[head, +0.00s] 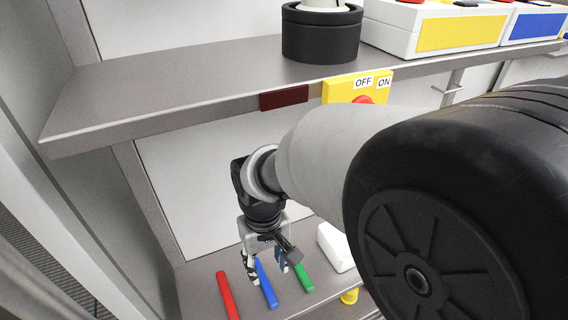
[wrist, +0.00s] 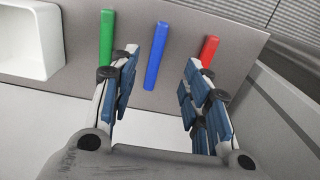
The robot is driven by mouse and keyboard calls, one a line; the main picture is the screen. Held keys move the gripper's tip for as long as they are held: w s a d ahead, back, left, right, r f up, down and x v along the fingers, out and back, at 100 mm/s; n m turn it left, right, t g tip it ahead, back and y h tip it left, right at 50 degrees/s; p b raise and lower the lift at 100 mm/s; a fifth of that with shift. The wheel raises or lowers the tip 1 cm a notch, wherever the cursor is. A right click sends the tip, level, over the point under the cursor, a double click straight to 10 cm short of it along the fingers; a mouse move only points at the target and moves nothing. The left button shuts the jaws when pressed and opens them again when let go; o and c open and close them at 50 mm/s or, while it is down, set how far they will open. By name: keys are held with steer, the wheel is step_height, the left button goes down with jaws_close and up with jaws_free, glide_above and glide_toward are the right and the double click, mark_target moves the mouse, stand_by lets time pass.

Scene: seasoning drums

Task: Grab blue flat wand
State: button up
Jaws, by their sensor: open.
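The blue flat wand (head: 266,284) lies on the lower shelf between the red wand (head: 228,296) and the green wand (head: 303,277). In the wrist view the blue wand (wrist: 156,56) shows between my two fingers, beyond their tips, with the green wand (wrist: 107,38) to its left and the red wand (wrist: 209,51) to its right. My gripper (head: 264,268) is open and empty and hangs over the wands in the head view. In the wrist view my gripper (wrist: 160,70) has its fingers wide apart, and neither appears to touch the blue wand.
A white box (head: 335,247) stands right of the green wand, with a yellow object (head: 349,297) near it. The upper shelf (head: 200,86) overhangs, with a yellow OFF/ON switch box (head: 343,88) on its edge. A wall panel (wrist: 290,105) borders the lower shelf at right.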

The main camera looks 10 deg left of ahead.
mark_target(270, 293)
step_height(270, 293, down, 14)
steer(key=b, duration=0.5)
steer(key=shift+w+r, duration=0.1)
steer(key=shift+r, duration=0.1)
steer(key=shift+c, duration=0.5)
jaws_close()
